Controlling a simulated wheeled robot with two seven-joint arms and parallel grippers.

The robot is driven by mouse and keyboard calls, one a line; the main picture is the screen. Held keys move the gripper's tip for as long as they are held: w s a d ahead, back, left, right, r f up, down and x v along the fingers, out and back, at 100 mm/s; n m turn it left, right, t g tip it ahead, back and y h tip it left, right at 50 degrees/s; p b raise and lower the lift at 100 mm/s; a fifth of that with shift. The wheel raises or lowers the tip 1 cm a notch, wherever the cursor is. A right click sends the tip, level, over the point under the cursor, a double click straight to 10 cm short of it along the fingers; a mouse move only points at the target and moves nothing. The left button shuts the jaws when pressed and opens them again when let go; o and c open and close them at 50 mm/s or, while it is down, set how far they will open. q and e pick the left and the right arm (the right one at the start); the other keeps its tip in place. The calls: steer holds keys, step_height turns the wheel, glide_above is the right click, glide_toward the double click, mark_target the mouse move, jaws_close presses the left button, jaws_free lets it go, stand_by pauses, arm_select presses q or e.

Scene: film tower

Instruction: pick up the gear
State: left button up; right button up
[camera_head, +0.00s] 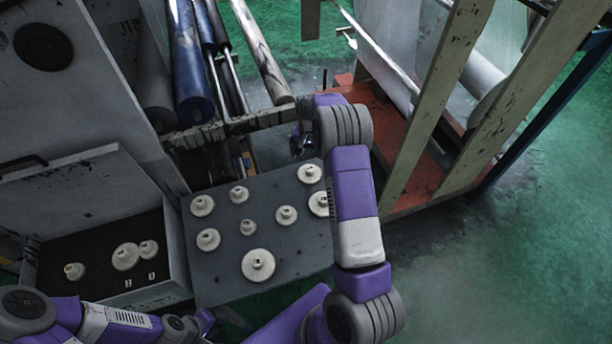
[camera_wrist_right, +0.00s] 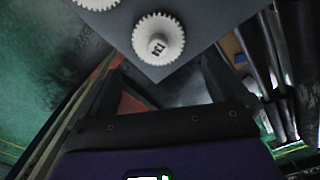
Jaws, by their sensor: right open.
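Several white gears with raised hubs stand on a grey table (camera_head: 290,252). One gear (camera_head: 310,173) sits at the table's far right corner. In the right wrist view this gear (camera_wrist_right: 158,40) shows its teeth and a dark mark on its hub. My right gripper (camera_head: 301,141) is just beyond that corner, partly hidden by its own wrist. Its open fingers (camera_wrist_right: 166,75) point toward the gear with nothing between them. Another gear (camera_head: 319,204) is partly hidden by my right arm. My left gripper (camera_head: 203,323) is low at the left front, small and dark.
Machine rollers (camera_head: 190,70) stand behind the table. A wooden-framed machine (camera_head: 440,110) stands at the right. The green floor (camera_head: 500,270) at the right front is clear.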

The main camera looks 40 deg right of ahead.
mark_target(310, 168)
steer(key=shift+s+f, duration=0.35)
steer(key=shift+f+b, duration=0.25)
steer(key=shift+b, duration=0.05)
steer(key=shift+w+f, duration=0.25)
steer(key=shift+f, duration=0.75)
steer(key=shift+s+f, duration=0.15)
steer(key=shift+f, duration=0.45)
step_height(310, 168, down, 4)
steer(key=shift+f, duration=0.1)
steer(key=c, duration=1)
step_height(310, 168, up, 10)
steer(key=shift+r, duration=0.1)
